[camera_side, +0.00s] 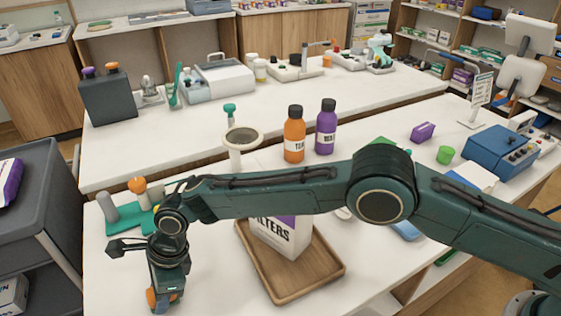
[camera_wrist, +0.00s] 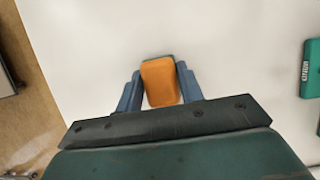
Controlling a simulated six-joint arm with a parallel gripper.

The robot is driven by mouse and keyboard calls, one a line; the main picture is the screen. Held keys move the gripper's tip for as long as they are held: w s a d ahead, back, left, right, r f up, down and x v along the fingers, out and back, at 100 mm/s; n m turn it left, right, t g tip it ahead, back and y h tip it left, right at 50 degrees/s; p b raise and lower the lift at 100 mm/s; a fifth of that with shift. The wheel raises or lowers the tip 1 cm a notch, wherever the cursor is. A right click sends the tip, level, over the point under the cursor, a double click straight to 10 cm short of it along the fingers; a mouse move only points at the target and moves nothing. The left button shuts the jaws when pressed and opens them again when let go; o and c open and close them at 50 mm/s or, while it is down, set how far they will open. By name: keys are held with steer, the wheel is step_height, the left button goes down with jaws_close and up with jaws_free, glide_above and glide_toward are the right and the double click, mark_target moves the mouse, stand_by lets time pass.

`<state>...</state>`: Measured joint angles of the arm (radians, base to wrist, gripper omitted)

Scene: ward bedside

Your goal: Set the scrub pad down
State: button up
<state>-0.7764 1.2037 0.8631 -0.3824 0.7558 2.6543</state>
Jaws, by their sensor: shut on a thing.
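The scrub pad (camera_wrist: 160,82) is an orange block with a thin green edge showing at its far end in the wrist view. My gripper (camera_wrist: 160,88) is shut on it, with one blue finger against each side. In the side view the orange of the pad (camera_side: 151,298) shows low at the left, beside the end of my gripper (camera_side: 163,300). The pad is over the white counter near its front left part. I cannot tell whether its underside touches the surface.
A green holder (camera_side: 138,222) with upright handles stands behind my gripper. A wooden tray (camera_side: 330,270) with a filters box (camera_side: 282,236) lies to the right. Orange (camera_side: 294,135) and purple (camera_side: 326,128) bottles stand farther back. The counter's edge is close on the left.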

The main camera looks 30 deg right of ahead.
steer(key=shift+f, duration=0.15)
steer(key=o, duration=1)
steer(key=v, duration=1.2)
